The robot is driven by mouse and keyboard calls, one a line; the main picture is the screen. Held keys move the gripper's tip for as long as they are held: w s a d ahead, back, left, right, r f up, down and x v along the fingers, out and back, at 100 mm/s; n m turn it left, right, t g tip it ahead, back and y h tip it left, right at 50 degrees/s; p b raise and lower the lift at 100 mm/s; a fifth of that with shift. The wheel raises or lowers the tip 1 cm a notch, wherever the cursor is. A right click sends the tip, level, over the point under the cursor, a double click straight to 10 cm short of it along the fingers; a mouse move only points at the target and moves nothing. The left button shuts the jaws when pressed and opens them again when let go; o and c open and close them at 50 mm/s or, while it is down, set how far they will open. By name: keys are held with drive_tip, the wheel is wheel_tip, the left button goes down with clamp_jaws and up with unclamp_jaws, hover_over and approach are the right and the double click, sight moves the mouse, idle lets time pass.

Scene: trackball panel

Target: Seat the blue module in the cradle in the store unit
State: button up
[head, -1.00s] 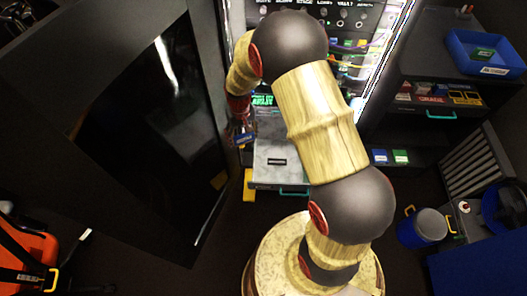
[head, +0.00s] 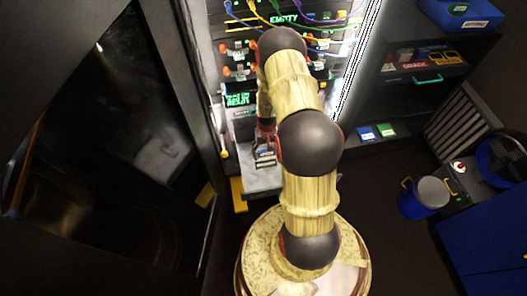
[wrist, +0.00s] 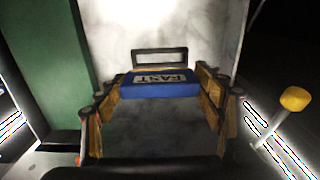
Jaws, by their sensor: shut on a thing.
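My gripper (wrist: 160,100) is shut on the blue module (wrist: 160,84), which bears the label FAST upside down in the wrist view. Its yellowish fingers lie on either side of the module. Just past the module is a dark rectangular frame (wrist: 160,57) on a pale grey surface; I cannot tell whether it is the cradle. In the head view my gripper (head: 265,148) is over the grey pull-out tray (head: 258,182) in front of the rack. The gap between module and tray cannot be judged.
A rack (head: 290,40) with cables and a lit green display (head: 238,100) stands behind the tray. A dark glossy door (head: 110,140) is close on the left. Another blue block (head: 366,132) and a green block (head: 386,130) sit on the right shelf. A blue bucket (head: 425,197) stands at right.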

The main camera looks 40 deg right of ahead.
idle(0.4)
drive_tip(key=shift+f+b, duration=2.25)
drive_tip(key=shift+f, duration=1.15)
drive_tip(key=shift+f+b, duration=0.5)
drive_tip(key=shift+f, duration=0.4)
drive_tip(key=o, duration=1)
drive_tip(key=shift+s, duration=0.1)
drive_tip(key=shift+o, duration=0.2)
wheel_tip(320, 180, up, 12)
drive_tip(key=shift+f, duration=0.1)
